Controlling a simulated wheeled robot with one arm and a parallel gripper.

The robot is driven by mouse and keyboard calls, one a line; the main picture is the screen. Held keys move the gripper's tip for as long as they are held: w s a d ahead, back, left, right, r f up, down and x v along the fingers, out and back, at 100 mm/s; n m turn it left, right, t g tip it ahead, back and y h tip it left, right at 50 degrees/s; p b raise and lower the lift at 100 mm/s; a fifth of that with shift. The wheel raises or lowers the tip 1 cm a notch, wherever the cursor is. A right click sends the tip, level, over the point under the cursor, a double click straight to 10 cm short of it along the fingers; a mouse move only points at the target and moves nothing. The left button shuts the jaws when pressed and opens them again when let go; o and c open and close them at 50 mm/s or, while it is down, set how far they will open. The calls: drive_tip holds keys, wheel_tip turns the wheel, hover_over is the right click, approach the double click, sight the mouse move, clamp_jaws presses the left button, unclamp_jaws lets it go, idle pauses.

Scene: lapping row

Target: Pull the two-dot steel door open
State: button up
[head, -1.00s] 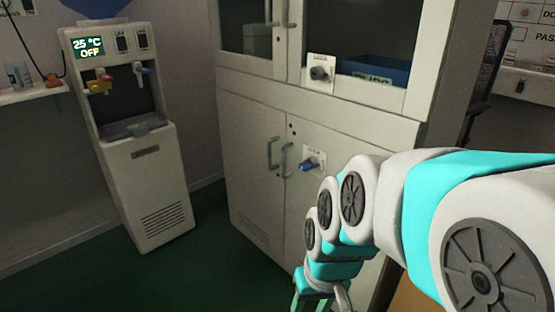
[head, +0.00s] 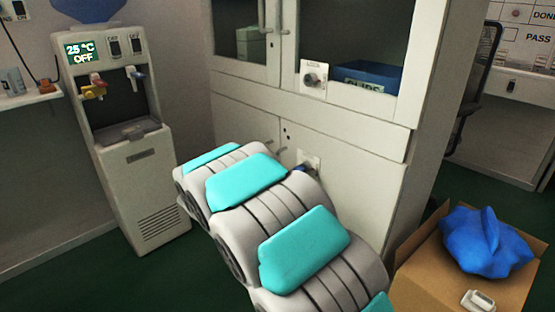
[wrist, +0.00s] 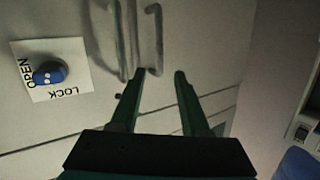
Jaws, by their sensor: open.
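The steel cabinet's lower right door (head: 350,180) is closed, with two small dark dots near its upper left corner in the head view. Its blue knob (head: 299,168) sits on a white plate, partly hidden by my arm. In the upside-down wrist view, the blue knob (wrist: 50,73) has pale dots and an OPEN/LOCK plate. That door's bar handle (wrist: 110,40) is left of the neighbouring door's handle (wrist: 150,30). My gripper (wrist: 163,72) is open, fingertips close to the neighbouring handle's end; contact is unclear. The head view hides my gripper behind my arm.
Glass-fronted doors above have a grey knob (head: 314,74) and a blue bin (head: 375,78) inside. A water dispenser (head: 140,180) stands left. A cardboard box (head: 415,262) with a blue bag (head: 485,243) stands right. Green floor is free between dispenser and cabinet.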

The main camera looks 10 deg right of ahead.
drive_tip(key=shift+w+d+f+m+g+h+p, duration=0.25)
drive_tip(key=shift+w+d+m+h, duration=0.2)
drive_tip(key=shift+d+h, duration=0.65)
drive_tip(key=shift+w+d+f+m+g+h+p, duration=0.15)
drive_tip(key=shift+w+d+f+m+h, duration=0.35)
drive_tip(key=shift+d, duration=0.9)
drive_tip(key=shift+w+d+f+m+g+h+p, duration=0.2)
drive_tip(key=shift+w+d+h, duration=0.35)
drive_tip(key=shift+d+h, duration=0.7)
clamp_jaws()
